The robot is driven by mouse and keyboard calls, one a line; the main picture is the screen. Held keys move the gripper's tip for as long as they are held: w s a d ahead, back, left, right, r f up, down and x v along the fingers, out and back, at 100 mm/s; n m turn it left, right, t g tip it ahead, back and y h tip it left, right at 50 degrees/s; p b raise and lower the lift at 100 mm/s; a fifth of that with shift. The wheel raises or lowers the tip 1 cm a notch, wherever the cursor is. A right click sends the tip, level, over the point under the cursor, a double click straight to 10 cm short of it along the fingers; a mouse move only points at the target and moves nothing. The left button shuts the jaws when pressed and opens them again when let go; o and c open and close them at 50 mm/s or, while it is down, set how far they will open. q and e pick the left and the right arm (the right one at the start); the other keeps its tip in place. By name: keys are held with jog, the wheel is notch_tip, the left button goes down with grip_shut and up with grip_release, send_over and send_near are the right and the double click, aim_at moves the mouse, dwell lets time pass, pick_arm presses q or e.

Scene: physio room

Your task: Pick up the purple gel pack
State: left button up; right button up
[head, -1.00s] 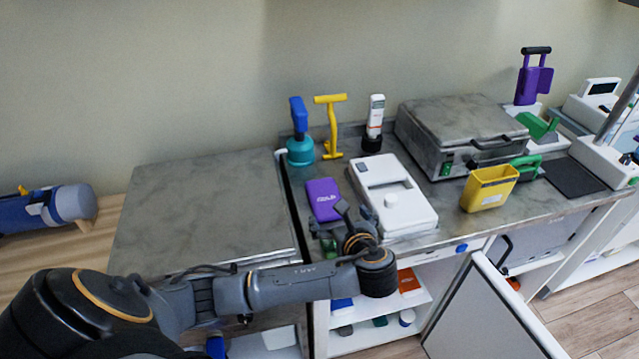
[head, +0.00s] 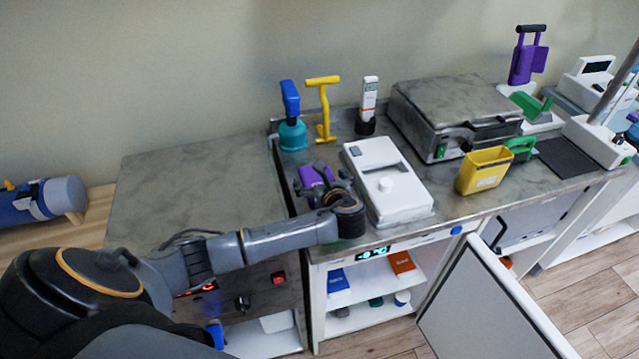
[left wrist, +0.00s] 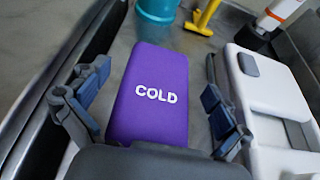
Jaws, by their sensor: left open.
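The purple gel pack (head: 312,175) lies flat on the grey counter, mostly hidden by my left gripper in the head view. In the left wrist view the purple gel pack (left wrist: 152,95) shows the word COLD in white. My left gripper (head: 316,186) is over the pack. In the left wrist view my left gripper (left wrist: 155,100) is open, with one finger on each side of the pack. My right gripper is not in view.
A white device (head: 388,185) stands close to the right of the pack; it also shows in the left wrist view (left wrist: 265,95). Behind are a teal and blue bottle (head: 292,130) and a yellow T-handled tool (head: 323,105). A yellow bin (head: 484,172) stands farther right.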

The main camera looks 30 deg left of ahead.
aim_at(318, 176)
pick_arm(q)
jog(key=x, duration=0.3)
jog(key=shift+w+f, duration=0.15)
jog(key=shift+f, duration=0.1)
jog(key=shift+r, duration=0.1)
jog(key=c, duration=1.3)
